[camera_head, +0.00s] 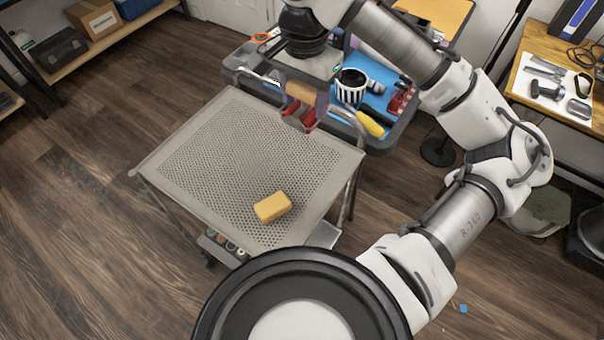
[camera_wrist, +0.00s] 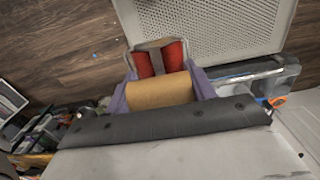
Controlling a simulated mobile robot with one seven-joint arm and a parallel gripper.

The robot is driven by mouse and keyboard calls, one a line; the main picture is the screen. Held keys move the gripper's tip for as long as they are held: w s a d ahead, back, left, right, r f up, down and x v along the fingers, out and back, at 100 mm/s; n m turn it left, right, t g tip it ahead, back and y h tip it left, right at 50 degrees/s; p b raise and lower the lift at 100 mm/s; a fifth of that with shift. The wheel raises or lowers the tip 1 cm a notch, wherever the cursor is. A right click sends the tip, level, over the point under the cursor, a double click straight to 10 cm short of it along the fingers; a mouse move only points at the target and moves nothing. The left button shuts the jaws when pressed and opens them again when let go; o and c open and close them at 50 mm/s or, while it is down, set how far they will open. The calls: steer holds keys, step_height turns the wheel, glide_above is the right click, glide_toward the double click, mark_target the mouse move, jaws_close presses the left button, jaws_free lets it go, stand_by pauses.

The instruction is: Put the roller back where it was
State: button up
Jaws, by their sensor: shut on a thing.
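My gripper (camera_head: 300,118) hangs above the far right edge of the perforated cart top, near the tool tray.
A yellow block (camera_head: 272,207) lies on the cart top near its front. Behind the cart, a blue-lined tray (camera_head: 335,72) holds a striped black-and-white cup (camera_head: 351,86), a yellow-handled tool (camera_head: 370,124) and a red item (camera_head: 402,98). A wooden bench (camera_head: 520,85) with tools stands at right.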

steer(key=shift+s+a+f, duration=0.1)
steer(key=shift+a+f, duration=0.15)
steer(key=shift+f, duration=0.05)
step_height(320, 180, down, 19)
steer(key=shift+f, duration=0.15)
steer(key=shift+s+f, duration=0.15)
steer(key=shift+f, duration=0.45)
steer(key=o, duration=0.8)
steer(key=shift+o, duration=0.4)
steer(key=shift+r, duration=0.65)
step_height(320, 180, up, 12)
steer(key=shift+f, duration=0.1)
